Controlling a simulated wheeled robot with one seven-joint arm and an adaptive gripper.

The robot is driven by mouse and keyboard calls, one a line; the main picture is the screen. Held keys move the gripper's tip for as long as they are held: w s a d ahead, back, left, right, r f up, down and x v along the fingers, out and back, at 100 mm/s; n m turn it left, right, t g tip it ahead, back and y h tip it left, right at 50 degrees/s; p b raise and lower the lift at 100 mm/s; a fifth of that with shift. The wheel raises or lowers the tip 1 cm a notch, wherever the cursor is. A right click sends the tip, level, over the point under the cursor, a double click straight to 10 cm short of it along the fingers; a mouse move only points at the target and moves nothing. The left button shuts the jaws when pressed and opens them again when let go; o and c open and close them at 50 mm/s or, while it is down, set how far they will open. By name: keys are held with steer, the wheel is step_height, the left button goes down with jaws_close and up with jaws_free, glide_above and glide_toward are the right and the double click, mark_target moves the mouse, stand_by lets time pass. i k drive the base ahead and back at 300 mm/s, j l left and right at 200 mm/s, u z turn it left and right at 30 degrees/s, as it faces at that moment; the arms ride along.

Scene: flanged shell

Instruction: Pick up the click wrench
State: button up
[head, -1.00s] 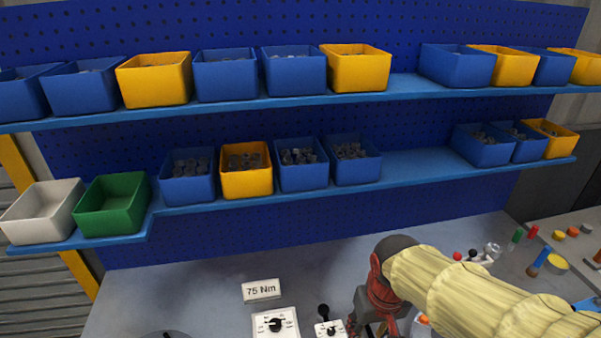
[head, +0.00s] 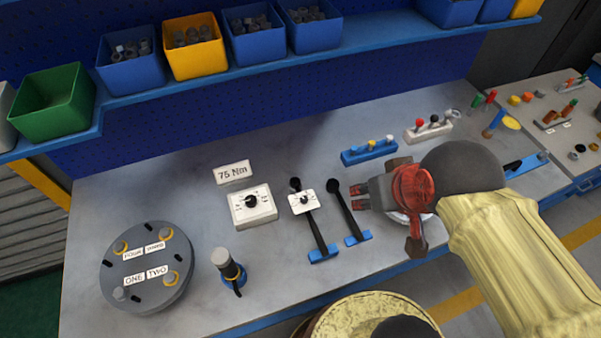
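Two long black wrench-like tools lie side by side on the grey bench in the head view, the left one (head: 316,233) and the right one (head: 347,212). Each has a round dark head at the far end and a blue piece at the near end. I cannot tell which is the click wrench. A small white dial box (head: 302,202) overlaps the left tool near its head. My gripper (head: 358,197) is just right of the right tool, pointing left, with no visible hold on either tool. Its finger opening is too small to judge.
A white dial box (head: 252,206) and a "75 Nm" sign (head: 234,173) stand left of the tools. A round grey flanged plate (head: 147,268) is at far left, with a blue-based cylinder (head: 229,267) beside it. A blue rack (head: 369,152) is behind my gripper. Bins line the shelf (head: 330,58) above.

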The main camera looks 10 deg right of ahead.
mark_target(295, 185)
steer(key=u, duration=1.95)
steer(key=z, duration=1.55)
steer(key=j+u, duration=0.45)
steer(key=j, duration=0.2)
